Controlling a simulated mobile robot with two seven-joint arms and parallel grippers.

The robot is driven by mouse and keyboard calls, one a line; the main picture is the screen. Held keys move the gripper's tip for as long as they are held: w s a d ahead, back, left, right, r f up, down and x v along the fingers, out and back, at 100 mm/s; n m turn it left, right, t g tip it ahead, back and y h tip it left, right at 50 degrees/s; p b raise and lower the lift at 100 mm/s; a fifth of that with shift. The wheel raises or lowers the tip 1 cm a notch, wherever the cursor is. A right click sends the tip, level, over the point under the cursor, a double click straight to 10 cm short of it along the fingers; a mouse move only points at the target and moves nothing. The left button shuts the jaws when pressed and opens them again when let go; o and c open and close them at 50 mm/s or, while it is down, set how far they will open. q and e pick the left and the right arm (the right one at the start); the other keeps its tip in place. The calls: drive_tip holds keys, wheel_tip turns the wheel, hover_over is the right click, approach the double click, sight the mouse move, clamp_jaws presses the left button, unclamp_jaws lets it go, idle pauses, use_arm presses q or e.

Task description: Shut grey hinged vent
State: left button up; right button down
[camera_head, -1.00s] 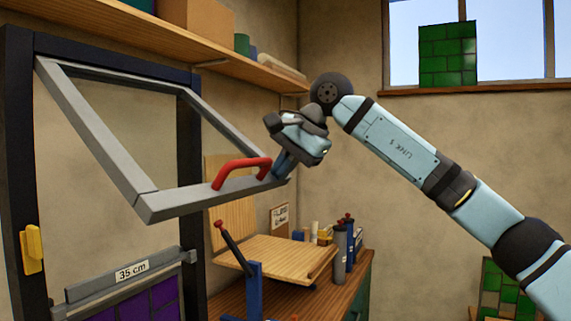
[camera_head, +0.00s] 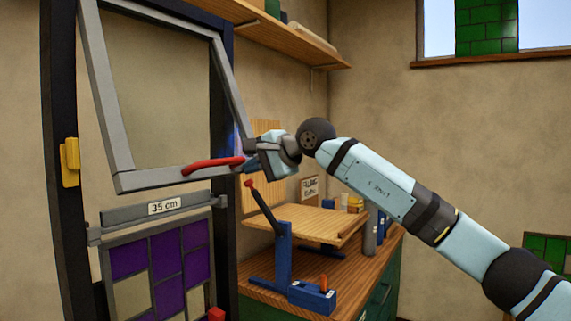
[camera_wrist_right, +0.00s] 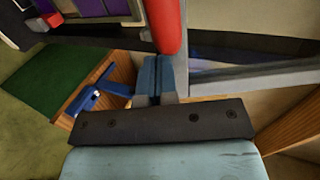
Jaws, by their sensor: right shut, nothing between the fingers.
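The grey hinged vent (camera_head: 152,180) is a frame hung from its top edge in a dark blue frame (camera_head: 62,150). My right gripper (camera_head: 250,161) is shut and empty at the right end of the bottom rail, beside the handle. In the right wrist view its blue fingertips (camera_wrist_right: 159,75) are together close to the rail; I cannot tell whether they touch. My left gripper is not in view.
A yellow block (camera_head: 70,162) is on the dark frame's left post. Below the vent is a purple leaded panel (camera_head: 165,262) with a 35 cm label. A workbench (camera_head: 345,268) with a blue clamp stand (camera_head: 284,258) stands at right. A shelf (camera_head: 290,42) runs above.

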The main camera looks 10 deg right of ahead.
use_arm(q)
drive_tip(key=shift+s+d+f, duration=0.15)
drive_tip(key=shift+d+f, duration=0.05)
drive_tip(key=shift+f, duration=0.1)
use_arm(e)
drive_tip(key=w+a+f+t+y, duration=0.3)
drive_tip(key=w+a+f, duration=0.1)
drive_tip(key=w+a, duration=0.6)
drive_tip(key=shift+w+a+t+y, duration=0.3)
drive_tip(key=shift+w+a, duration=0.05)
drive_tip(key=shift+a, duration=0.05)
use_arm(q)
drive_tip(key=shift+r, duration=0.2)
use_arm(e)
drive_tip(key=shift+r, duration=0.15)
